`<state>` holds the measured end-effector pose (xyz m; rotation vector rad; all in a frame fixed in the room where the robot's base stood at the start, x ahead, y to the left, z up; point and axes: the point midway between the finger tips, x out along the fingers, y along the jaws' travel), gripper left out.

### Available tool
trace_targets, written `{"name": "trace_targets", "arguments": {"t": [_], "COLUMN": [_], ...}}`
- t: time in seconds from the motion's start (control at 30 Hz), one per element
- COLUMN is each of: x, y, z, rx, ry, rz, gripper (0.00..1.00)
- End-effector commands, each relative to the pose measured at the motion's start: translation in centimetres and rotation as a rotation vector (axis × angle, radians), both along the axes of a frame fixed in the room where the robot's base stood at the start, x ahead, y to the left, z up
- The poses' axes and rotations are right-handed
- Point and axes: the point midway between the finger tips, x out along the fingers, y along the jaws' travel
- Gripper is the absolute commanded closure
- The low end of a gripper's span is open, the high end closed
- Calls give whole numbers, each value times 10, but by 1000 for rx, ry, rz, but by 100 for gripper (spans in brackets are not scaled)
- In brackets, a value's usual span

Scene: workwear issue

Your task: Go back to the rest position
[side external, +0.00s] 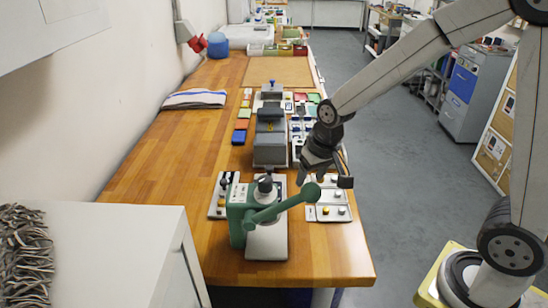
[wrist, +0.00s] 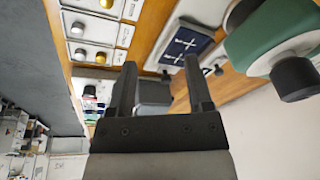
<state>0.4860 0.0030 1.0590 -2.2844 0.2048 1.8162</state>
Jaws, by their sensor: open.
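My gripper (side external: 311,178) hangs from my arm above the right part of the wooden bench, just behind and above the green hand press. In the wrist view its two dark fingers (wrist: 161,64) stand apart with nothing held between them. The green press (side external: 245,212), with its long lever, stands at the front of the bench. Part of it also shows at the upper right of the wrist view (wrist: 262,38). A compartment tray (side external: 333,213) with silver and yellow round pieces lies right of the press, near and below my gripper.
A grey box-shaped device (side external: 270,150) stands behind the press, beside coloured cards (side external: 241,125). A small tray (side external: 218,208) lies left of the press. A striped cloth (side external: 195,98) lies farther back. The left-middle bench surface (side external: 170,150) is clear.

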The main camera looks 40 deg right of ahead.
Motion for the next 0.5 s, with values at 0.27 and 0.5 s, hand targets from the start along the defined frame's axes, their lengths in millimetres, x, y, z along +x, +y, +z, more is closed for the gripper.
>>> {"name": "trace_targets", "arguments": {"t": [0.27, 0.5], "x": [-68, -93], "y": [-3, -3], "z": [-17, -25], "rx": [-63, -83], "ry": [-9, -5], "rz": [178, 242], "gripper": [34, 34]}}
